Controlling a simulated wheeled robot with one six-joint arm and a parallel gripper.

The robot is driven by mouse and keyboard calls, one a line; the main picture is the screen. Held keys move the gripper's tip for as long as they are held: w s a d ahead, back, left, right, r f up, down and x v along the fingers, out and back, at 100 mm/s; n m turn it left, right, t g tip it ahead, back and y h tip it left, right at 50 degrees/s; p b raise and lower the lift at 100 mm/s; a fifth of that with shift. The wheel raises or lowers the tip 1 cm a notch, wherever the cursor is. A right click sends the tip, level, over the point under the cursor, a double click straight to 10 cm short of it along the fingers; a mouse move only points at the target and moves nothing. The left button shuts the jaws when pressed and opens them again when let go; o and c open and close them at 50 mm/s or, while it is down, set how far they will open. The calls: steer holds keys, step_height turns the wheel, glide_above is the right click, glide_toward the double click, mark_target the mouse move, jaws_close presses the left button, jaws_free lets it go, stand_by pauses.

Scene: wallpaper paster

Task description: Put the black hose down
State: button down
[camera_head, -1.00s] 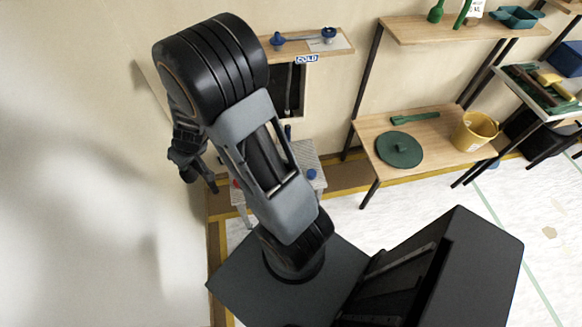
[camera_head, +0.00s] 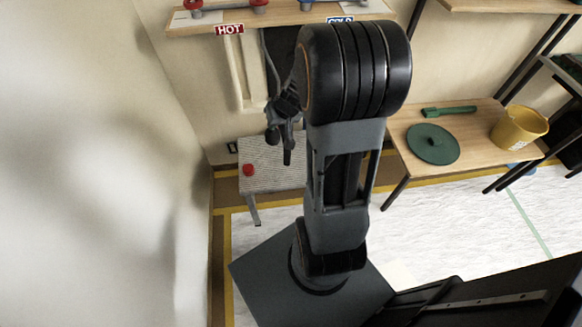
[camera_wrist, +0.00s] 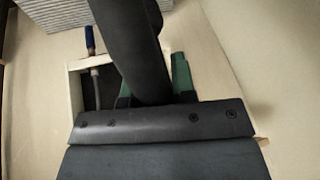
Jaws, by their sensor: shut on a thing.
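In the wrist view the black hose (camera_wrist: 139,40) is a thick dark tube crossing the upper middle of the picture. My gripper (camera_wrist: 152,88) is shut on it, with green parts showing on both sides of the tube. In the head view my gripper (camera_head: 282,125) is a small dark shape left of my arm, in front of the back wall. A dark piece (camera_head: 287,156) hangs just below it, probably part of the hose. My arm hides what is behind it to the right.
A grey ribbed low table (camera_head: 262,177) with a red knob (camera_head: 248,170) stands below my gripper. A wall shelf with HOT (camera_head: 229,29) and COLD labels is above. A wooden table (camera_head: 475,135) with a green lid (camera_head: 432,144) and yellow bucket (camera_head: 519,127) stands right.

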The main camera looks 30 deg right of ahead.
steer(key=s+d+f+m+h+b, duration=0.1)
steer(key=s+d+f+b, duration=0.2)
steer(key=d+f+b, duration=0.25)
steer(key=s+d+f+m+b, duration=0.25)
steer(key=d+f+b, duration=0.2)
steer(key=b, duration=0.25)
steer(key=w+d+f+b, duration=0.2)
steer(key=w+f, duration=1.1)
steer(key=shift+d+f+b, duration=0.15)
steer(key=shift+d+b, duration=0.2)
steer(key=shift+b, duration=0.05)
steer(key=shift+w+f+n, duration=0.1)
steer(key=shift+f+n, duration=0.05)
steer(key=shift+n, duration=0.1)
steer(key=c, duration=1.4)
jaws_free()
steer(key=shift+f, duration=0.1)
steer(key=o, duration=0.5)
steer(key=shift+c, duration=0.2)
